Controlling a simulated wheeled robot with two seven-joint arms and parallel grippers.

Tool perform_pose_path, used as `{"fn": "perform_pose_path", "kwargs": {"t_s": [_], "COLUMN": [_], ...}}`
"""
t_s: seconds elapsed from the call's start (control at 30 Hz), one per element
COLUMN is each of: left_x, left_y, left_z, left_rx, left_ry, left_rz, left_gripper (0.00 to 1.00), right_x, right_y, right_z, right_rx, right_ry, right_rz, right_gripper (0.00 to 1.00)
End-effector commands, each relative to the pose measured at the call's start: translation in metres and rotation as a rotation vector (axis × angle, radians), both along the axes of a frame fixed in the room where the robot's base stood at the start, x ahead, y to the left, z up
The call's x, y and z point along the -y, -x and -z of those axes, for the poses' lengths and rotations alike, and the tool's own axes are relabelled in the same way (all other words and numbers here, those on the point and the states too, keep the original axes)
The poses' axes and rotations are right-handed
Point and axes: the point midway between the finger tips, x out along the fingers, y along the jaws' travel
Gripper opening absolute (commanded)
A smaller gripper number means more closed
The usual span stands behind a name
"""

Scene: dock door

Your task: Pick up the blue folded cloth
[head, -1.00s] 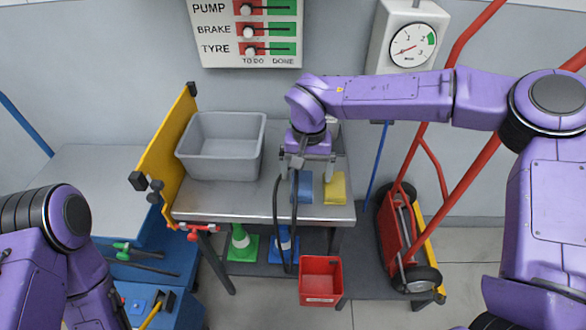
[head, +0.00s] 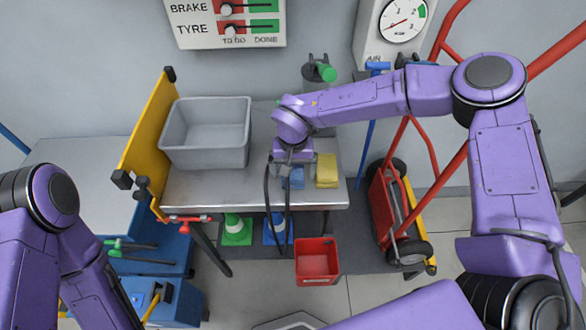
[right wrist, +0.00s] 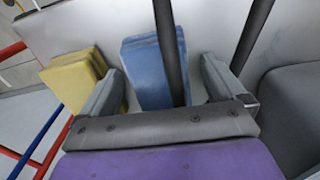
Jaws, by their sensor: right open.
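The blue folded cloth (head: 295,181) lies on the metal table, partly hidden under my right gripper in the head view. In the right wrist view the cloth (right wrist: 147,72) shows as a thick blue stack, crossed by a dark hose. My right gripper (right wrist: 160,85) is open, with one finger towards each side of the cloth. In the head view the right gripper (head: 291,168) is just above the cloth; whether it touches cannot be told. My left arm shows at the lower left, but its gripper is not in view.
A yellow folded cloth (head: 327,170) lies right beside the blue one. A grey bin (head: 206,160) stands on the table (head: 250,192) at left, by a yellow panel (head: 146,140). A green-topped container (head: 318,78) stands behind my arm. A red bin (head: 317,260) is below the front edge.

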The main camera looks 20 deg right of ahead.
Motion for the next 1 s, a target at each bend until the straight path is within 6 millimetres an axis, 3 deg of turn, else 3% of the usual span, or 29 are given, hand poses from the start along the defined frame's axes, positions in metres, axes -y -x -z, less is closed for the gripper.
{"fn": "perform_pose_path", "kwargs": {"t_s": [0.17, 0.33, 0.73, 0.87, 1.0], "left_x": [0.0, 0.0, 0.0, 0.0, 0.0], "left_y": [0.0, 0.0, 0.0, 0.0, 0.0], "left_z": [0.0, 0.0, 0.001, 0.002, 0.008], "left_rx": [0.0, 0.0, 0.0, 0.0, 0.0], "left_ry": [0.0, 0.0, 0.0, 0.0, 0.0], "left_rz": [0.0, 0.0, 0.0, 0.0, 0.0], "left_gripper": [0.43, 0.43, 0.43, 0.43, 0.43], "right_x": [0.0, 0.001, 0.001, 0.001, -0.013], "right_y": [0.0, 0.0, -0.001, -0.001, 0.02], "right_z": [0.0, 0.0, -0.008, -0.029, -0.06], "right_rx": [0.001, 0.001, 0.003, 0.005, 0.006], "right_ry": [0.0, 0.0, -0.001, 0.0, -0.001], "right_rz": [0.001, 0.001, 0.002, 0.003, -0.003], "right_gripper": [0.93, 0.38, 0.36, 0.36, 0.36]}}
